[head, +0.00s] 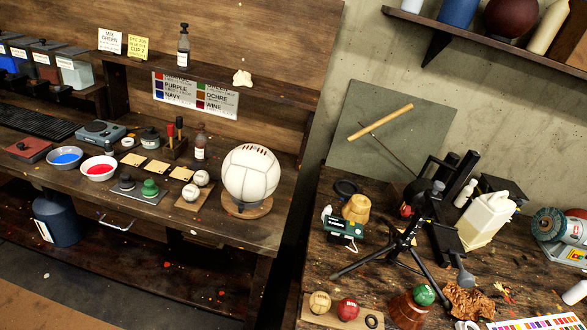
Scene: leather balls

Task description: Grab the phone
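I cannot make out a phone for certain. A black tripod (408,238) stands on the right-hand workbench with its legs spread. A dark flat slab (447,238) lies or leans just right of the tripod, and I cannot tell what it is. A dark green box-like item with a pale label (345,228) sits left of the tripod. My gripper is not in view.
The left workbench (225,228) holds a large white ball (250,174), paint bowls and small baseballs. The right bench is crowded with a white jug (486,219), small balls (348,309) and a grinder-like machine (560,228). A shelf (470,42) hangs above.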

